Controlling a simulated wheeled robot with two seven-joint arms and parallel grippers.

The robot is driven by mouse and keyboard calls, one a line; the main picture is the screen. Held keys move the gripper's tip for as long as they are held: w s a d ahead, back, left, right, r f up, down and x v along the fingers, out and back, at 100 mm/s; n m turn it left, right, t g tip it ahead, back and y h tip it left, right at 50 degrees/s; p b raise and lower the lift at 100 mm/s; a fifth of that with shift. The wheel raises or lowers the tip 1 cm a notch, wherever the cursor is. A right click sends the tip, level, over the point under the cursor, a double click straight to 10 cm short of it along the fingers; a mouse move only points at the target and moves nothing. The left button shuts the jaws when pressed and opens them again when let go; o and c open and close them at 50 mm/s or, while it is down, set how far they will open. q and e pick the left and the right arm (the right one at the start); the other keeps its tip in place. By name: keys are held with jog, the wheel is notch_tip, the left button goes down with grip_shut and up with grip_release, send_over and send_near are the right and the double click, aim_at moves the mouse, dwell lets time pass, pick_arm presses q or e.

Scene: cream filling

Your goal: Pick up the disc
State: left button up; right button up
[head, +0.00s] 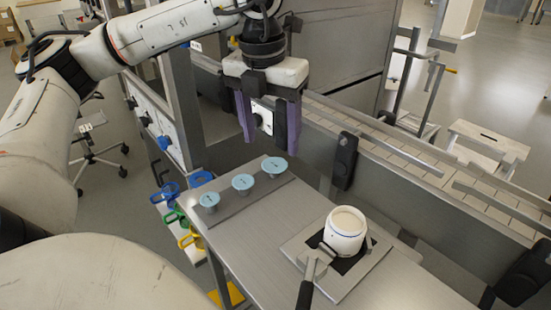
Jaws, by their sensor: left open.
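Three light blue discs stand in a row on a dark strip on the metal table: a left disc (209,200), a middle disc (243,182) and a right disc (274,166). Each looks like a flat round top on a short stem. My left gripper (270,140) hangs above the back of the table, fingers pointing down. Its purple fingers are apart with nothing seen between them. It is up and close to the right disc in the picture, apart from it. My right gripper is not in view.
A white cup (345,232) stands on a square plate (362,278) at the table's right, beside a black-handled tool (310,279). A metal conveyor rail (400,165) runs behind the table. Coloured clamps (186,222) hang at the left edge. The table's middle is clear.

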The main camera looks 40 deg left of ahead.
aim_at(274, 164)
pick_arm(q)
jog(key=shift+w+f, duration=0.2)
jog(key=shift+f, duration=1)
jog(key=shift+w+f, duration=0.15)
jog(key=shift+f, duration=1)
jog(key=shift+f+b, duration=0.25)
jog(key=shift+b, duration=0.1)
jog(key=c, duration=1.2)
jog(key=shift+o, duration=0.2)
